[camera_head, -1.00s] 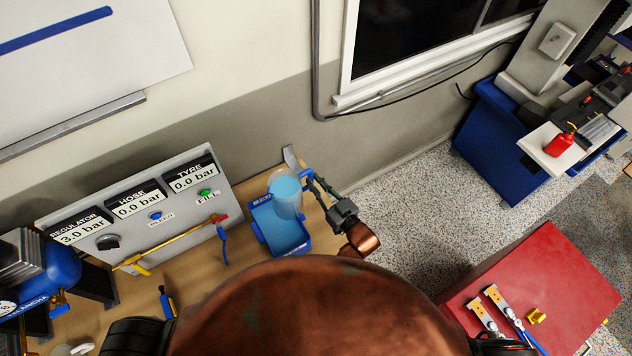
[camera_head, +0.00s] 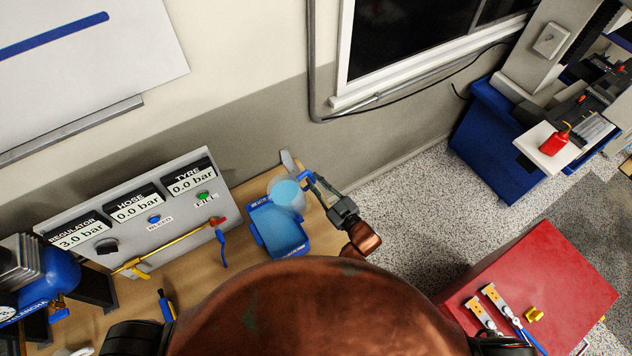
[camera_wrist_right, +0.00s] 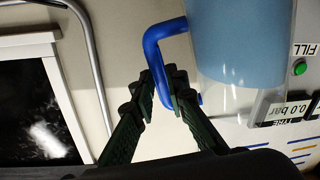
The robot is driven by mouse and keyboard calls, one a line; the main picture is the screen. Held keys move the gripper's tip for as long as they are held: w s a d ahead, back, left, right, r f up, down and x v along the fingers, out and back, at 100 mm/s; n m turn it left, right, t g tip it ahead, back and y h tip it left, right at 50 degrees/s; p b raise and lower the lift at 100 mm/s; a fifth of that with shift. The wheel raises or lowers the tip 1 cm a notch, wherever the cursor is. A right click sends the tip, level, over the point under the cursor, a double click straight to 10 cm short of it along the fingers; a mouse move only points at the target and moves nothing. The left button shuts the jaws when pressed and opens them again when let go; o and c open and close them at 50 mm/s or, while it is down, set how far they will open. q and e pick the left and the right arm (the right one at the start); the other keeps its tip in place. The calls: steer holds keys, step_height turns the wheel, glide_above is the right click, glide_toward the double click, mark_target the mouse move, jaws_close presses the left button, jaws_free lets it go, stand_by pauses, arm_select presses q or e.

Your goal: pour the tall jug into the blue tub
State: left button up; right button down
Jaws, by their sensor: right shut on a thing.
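The tall jug (camera_head: 287,195) is clear with blue liquid inside and a blue handle. In the head view it overlaps the far right end of the blue tub (camera_head: 280,243) on the bench; its height above it is hard to judge. My right gripper (camera_head: 312,181) is shut on the jug's handle, from the right. In the right wrist view, the gripper's fingertips (camera_wrist_right: 170,95) close around the blue handle (camera_wrist_right: 165,32), beside the clear wall of the jug (camera_wrist_right: 238,45). No stream of liquid shows. My left gripper is out of view.
A gauge panel (camera_head: 150,205) stands along the wall left of the tub, with a brass wand (camera_head: 165,247) on its front. A metal piece (camera_head: 290,160) stands behind the jug. A red cabinet (camera_head: 540,285) and a blue bin (camera_head: 497,135) are to the right.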

steer(key=shift+a+r, duration=0.1)
steer(key=shift+r, duration=0.3)
steer(key=shift+r+n+p, duration=0.5)
steer(key=shift+n, duration=0.2)
steer(key=shift+r+n+p, duration=0.35)
steer(key=shift+r+n, duration=0.15)
steer(key=shift+n, duration=0.3)
